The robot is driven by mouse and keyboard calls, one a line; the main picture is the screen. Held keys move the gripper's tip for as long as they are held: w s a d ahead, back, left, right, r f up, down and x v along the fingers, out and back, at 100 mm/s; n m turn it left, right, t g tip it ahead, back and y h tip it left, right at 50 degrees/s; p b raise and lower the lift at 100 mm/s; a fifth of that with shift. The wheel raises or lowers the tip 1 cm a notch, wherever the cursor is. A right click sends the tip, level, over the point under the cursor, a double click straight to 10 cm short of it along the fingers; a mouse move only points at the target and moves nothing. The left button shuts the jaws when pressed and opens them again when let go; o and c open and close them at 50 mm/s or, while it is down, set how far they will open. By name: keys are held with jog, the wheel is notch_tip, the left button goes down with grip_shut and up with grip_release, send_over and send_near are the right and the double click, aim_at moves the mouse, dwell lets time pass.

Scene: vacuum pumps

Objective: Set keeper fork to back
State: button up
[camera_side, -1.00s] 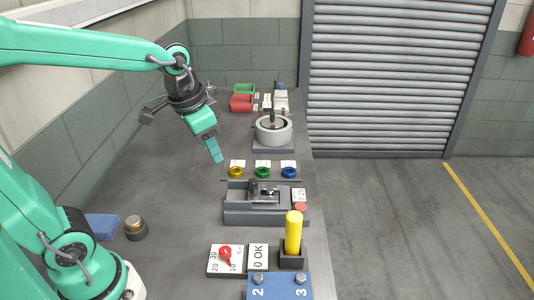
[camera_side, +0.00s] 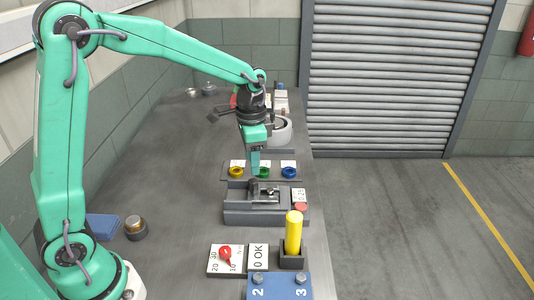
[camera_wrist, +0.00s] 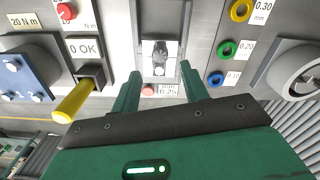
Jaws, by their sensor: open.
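The grey fixture (camera_side: 238,217) sits mid-bench, with a raised slotted part on top that holds a small metal piece (camera_side: 268,192), which I take to be the keeper fork. In the wrist view the metal piece (camera_wrist: 160,52) lies in the pale slot of the fixture, beyond my fingertips. My gripper (camera_side: 256,170) points down just above the far side of the fixture, and its finger hides part of it. In the wrist view my gripper (camera_wrist: 159,70) has its two green fingers wide apart with nothing between them. Which way the fork is set is too small to tell.
Yellow (camera_side: 236,172), green (camera_side: 264,172) and blue (camera_side: 289,172) rings lie behind the fixture. A red button (camera_side: 301,207) is at its right. A yellow handle (camera_side: 294,232) stands upright in front, beside a red-knob dial (camera_side: 226,253). A round pump (camera_side: 284,133) stands behind. The left bench is mostly clear.

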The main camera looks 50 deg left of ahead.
aim_at(252, 181)
jog(key=shift+f, duration=0.1)
jog(key=shift+f, duration=3.8)
jog(key=shift+c, duration=0.5)
jog(key=shift+s, duration=0.1)
grip_shut()
